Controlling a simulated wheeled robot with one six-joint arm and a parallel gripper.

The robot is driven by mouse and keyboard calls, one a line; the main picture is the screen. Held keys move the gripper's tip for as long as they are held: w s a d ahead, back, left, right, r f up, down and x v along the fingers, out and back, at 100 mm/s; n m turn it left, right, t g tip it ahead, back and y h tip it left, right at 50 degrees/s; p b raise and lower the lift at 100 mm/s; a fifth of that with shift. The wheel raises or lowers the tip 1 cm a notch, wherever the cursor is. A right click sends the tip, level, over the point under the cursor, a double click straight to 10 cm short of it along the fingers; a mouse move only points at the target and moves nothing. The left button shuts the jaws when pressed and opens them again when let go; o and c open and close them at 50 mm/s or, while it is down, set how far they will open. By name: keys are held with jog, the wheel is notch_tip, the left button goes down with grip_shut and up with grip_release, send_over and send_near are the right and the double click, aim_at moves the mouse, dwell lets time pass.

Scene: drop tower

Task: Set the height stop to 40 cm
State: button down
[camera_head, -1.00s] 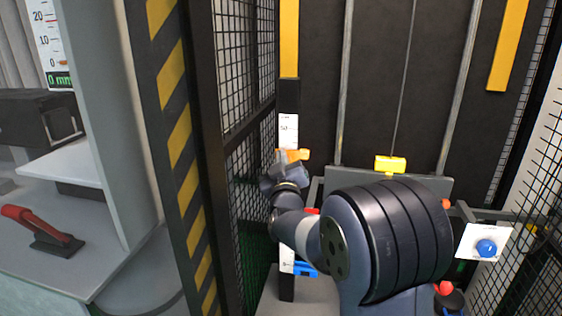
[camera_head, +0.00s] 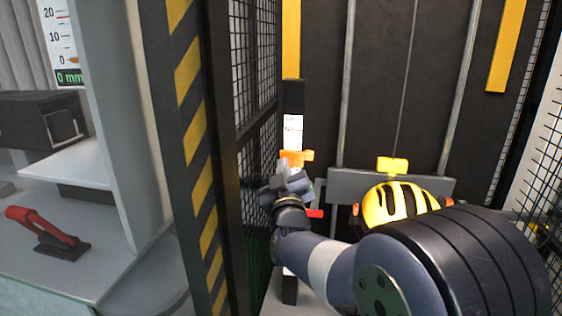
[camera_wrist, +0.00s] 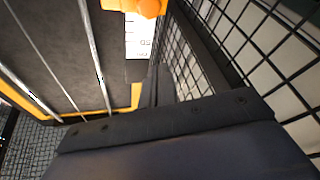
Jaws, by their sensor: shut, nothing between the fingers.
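The height stop (camera_head: 296,158) is a small orange block on the upright post beside the mesh. The white scale (camera_head: 292,132) shows above it, with a mark that looks like 50; the figures at the stop itself cannot be read. My gripper (camera_head: 286,172) is shut and empty just below the stop, overlapping its lower side in the head view; contact cannot be told. In the wrist view the orange stop (camera_wrist: 147,7) is at the top edge, with the scale (camera_wrist: 139,38) upside down below it.
A yellow block (camera_head: 391,165) sits atop a grey crossbar (camera_head: 345,181). A yellow-and-black striped helmet shape (camera_head: 393,203) is partly hidden by my arm. A striped frame (camera_head: 196,135) and black mesh (camera_head: 256,70) stand close on the left. A red-handled lever (camera_head: 40,224) lies further left.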

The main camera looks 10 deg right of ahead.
jog(key=s, duration=0.2)
jog(key=m+t+h+b, duration=0.1)
jog(key=m+t+b, duration=0.1)
jog(key=m+b, duration=1.05)
send_near(293, 167)
jog(key=m+p, duration=0.4)
notch_tip(293, 167, down, 9)
jog(key=s+d+m+t+y+b, duration=0.1)
jog(key=d+m+t+b, duration=0.2)
jog(key=m+b, duration=1.1)
jog(key=w+a+r+m+p, duration=0.1)
jog(key=w+r+m+p, duration=0.2)
jog(key=w+r+p, duration=0.3)
jog(key=shift+w+a+r+m, duration=0.3)
jog(key=shift+w+r, duration=0.85)
jog(key=shift+r, duration=1.05)
jog(key=shift+r, duration=0.1)
jog(key=shift+w+a+r+b, duration=0.1)
jog(key=shift+r+b, duration=0.45)
jog(key=shift+f, duration=0.1)
